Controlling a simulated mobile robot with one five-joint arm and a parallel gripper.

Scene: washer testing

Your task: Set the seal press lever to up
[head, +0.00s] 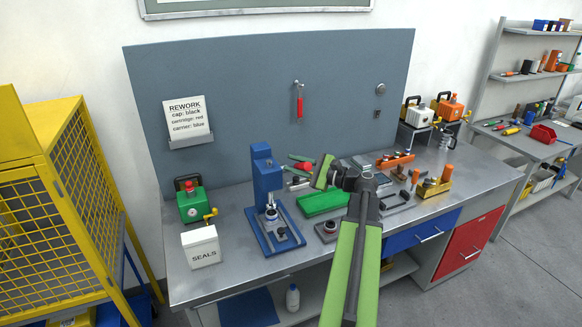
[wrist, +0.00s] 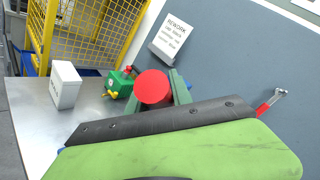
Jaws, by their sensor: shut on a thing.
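The seal press (head: 264,172) is the tall blue column on a blue base plate at the bench's middle left, with a round metal part on the plate below its head. A red knob (head: 304,167) shows just right of the column and looks like the end of the press lever. My gripper (head: 297,171) is shut on this knob, with green fingers above and below it. In the wrist view the knob (wrist: 153,88) is a red disc between the fingertips of my gripper (wrist: 155,95). The lever's shaft is hidden, so I cannot tell its angle.
A white SEALS box (head: 201,247) and a green device (head: 191,205) stand left of the press. A grey backboard (head: 235,100) rises behind. The front left bench edge is clear.

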